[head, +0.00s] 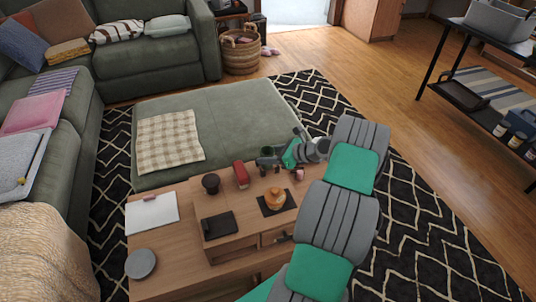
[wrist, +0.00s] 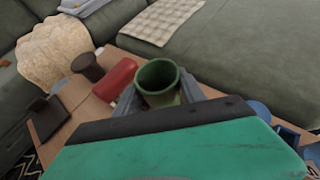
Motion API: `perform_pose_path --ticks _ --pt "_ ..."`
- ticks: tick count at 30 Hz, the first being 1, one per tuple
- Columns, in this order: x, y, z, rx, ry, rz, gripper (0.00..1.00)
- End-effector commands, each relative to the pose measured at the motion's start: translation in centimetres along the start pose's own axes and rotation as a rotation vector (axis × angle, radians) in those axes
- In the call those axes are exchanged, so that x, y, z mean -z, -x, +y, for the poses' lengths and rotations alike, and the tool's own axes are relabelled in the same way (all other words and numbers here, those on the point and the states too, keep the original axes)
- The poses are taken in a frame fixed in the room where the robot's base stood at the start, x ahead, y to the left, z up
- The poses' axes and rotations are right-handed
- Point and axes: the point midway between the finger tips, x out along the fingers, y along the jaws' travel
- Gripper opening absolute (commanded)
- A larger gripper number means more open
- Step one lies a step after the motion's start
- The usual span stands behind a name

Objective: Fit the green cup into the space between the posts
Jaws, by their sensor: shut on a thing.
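The green cup (wrist: 158,78) is held upright between the two grey fingers of my gripper (wrist: 158,98) in the wrist view, its open mouth facing up. In the head view my gripper (head: 268,160) is over the far edge of the wooden table, and the cup (head: 267,152) shows as a small dark green shape at its tip. A dark brown spool-shaped object (head: 210,183) and a red object (head: 241,174) stand on the table to the left of the gripper. I cannot make out clearly which things are the posts; the space between them is not clear.
The wooden table (head: 155,260) also holds a black box (head: 218,224), an orange round object (head: 275,197) on a dark mat, a white clipboard (head: 152,214) and a grey disc (head: 141,263). The green sectional (head: 240,105) lies just beyond the table.

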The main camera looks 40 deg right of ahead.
Motion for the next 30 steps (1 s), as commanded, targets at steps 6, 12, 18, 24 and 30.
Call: perform_pose_path --ticks 6,12,18,24,30 --pt "0.16 -0.10 -0.03 0.001 0.001 0.000 0.08" --pt "0.17 -0.09 -0.03 0.001 0.001 0.000 0.08" --pt "0.29 -0.16 -0.03 0.000 0.000 0.000 0.08" --pt "0.55 -0.31 -0.03 0.001 0.000 0.000 0.08" --pt "0.84 -0.46 -0.03 0.000 0.000 0.000 0.08"
